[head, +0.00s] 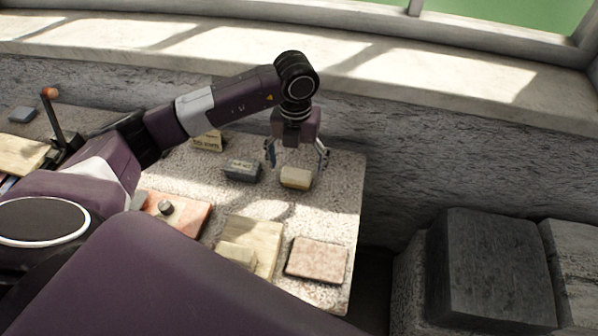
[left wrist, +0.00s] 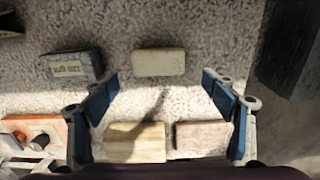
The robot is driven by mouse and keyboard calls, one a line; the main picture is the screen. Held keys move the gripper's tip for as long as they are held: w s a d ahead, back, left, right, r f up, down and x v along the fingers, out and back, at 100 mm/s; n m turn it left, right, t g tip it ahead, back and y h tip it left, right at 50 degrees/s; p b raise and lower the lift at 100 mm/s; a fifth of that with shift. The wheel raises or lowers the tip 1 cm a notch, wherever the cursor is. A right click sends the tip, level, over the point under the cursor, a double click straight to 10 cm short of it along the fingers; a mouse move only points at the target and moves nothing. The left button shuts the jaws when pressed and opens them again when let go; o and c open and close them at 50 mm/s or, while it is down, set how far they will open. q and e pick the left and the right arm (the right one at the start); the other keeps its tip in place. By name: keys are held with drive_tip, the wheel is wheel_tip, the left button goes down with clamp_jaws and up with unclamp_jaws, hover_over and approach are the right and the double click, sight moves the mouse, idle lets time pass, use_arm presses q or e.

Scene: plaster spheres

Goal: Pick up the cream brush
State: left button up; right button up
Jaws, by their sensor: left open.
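The cream brush appears to be the small cream block (head: 296,178) on the speckled bench, near its right edge. It also shows in the left wrist view (left wrist: 158,62), lying flat just beyond the fingertips. My left gripper (head: 297,160) points down, open, above and slightly behind the block. In the left wrist view its blue-padded fingers (left wrist: 160,84) are spread wide with nothing between them, and the block lies ahead of the gap, roughly centred. No bristles or label can be made out on the block. My right gripper is not in view.
A grey labelled block (head: 242,170) lies just left of the cream block. A tan labelled block (head: 208,141) is behind it. A wooden board with a pale block (head: 237,254) and a pinkish slab (head: 317,259) lie in front. The speckled bench (head: 340,200) is bare to the right.

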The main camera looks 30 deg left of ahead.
sight(296, 173)
use_arm(q)
drive_tip(key=shift+f, duration=0.4)
drive_tip(key=f, duration=0.1)
drive_tip(key=f+p, duration=0.1)
drive_tip(key=f, duration=0.1)
drive_tip(key=w+f, duration=0.1)
drive_tip(key=shift+a+f+p, duration=0.2)
drive_tip(key=shift+a+p, duration=0.05)
drive_tip(key=shift+p, duration=0.15)
drive_tip(key=shift+f, duration=0.1)
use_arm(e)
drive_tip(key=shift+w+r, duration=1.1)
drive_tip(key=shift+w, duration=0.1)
use_arm(q)
drive_tip(key=c, duration=1.3)
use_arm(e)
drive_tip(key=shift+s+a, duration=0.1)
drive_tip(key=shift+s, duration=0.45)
